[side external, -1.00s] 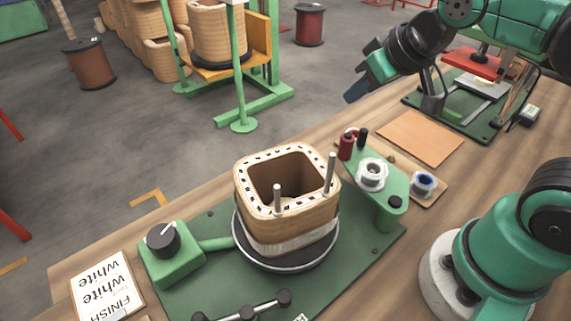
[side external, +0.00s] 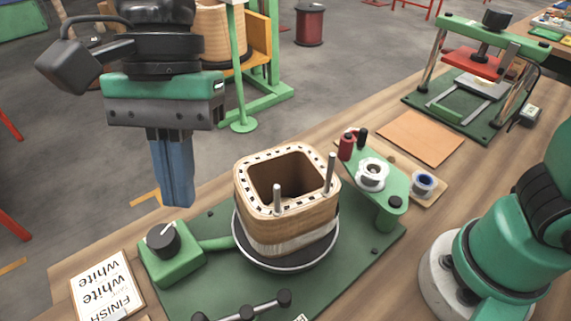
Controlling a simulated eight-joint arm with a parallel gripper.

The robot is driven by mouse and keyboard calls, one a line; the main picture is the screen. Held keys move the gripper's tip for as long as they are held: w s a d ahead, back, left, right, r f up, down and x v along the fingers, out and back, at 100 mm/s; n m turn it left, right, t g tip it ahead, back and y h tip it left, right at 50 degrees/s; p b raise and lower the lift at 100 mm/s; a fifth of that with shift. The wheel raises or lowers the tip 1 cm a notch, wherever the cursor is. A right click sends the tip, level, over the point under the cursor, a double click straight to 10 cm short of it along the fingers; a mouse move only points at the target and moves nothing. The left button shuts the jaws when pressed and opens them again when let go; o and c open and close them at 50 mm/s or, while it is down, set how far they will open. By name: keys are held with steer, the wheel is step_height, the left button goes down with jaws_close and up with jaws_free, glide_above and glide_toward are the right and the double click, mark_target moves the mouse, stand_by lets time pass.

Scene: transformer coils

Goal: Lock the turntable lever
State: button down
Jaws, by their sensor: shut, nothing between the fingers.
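The turntable (side external: 241,250) is a dark disc with a light rim on a green base plate (side external: 215,285). A square wooden coil former (side external: 290,228) with two metal pins stands on it. A green box with a black knob (side external: 163,240) bearing a pale pointer sits at the left of the plate, joined by a green arm toward the turntable; I cannot tell if this knob is the lever. A black bar with round knobs (side external: 250,306) lies at the front edge. My gripper (side external: 178,203) points down with blue fingers shut and empty, above and behind the knob box, apart from it.
A green bracket (side external: 385,190) with spools stands right of the turntable. A label card (side external: 105,285) lies at front left. A tan sheet (side external: 420,137) and a green press (side external: 475,80) are at the back right.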

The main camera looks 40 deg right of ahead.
glide_toward(203, 315)
steer(key=shift+w+d+r, duration=0.2)
steer(key=shift+w+d, duration=0.15)
steer(key=shift+w, duration=0.15)
steer(key=shift+w+d+r, duration=0.15)
steer(key=shift+w+d, duration=0.2)
steer(key=shift+w, duration=0.2)
steer(key=x, duration=1)
steer(key=shift+s+a+n, duration=0.15)
steer(key=shift+a+n, duration=0.1)
steer(key=shift+n, duration=0.65)
steer(key=shift+s+a+n+g+h, duration=0.3)
steer(key=shift+n+h, duration=0.1)
steer(key=shift+n, duration=0.3)
steer(key=shift+s+a, duration=0.2)
steer(key=shift+s, duration=0.4)
steer(key=shift+s+a, duration=0.2)
steer(key=shift+s, duration=0.35)
steer(key=shift+s+a, duration=0.1)
steer(key=shift+s, duration=0.15)
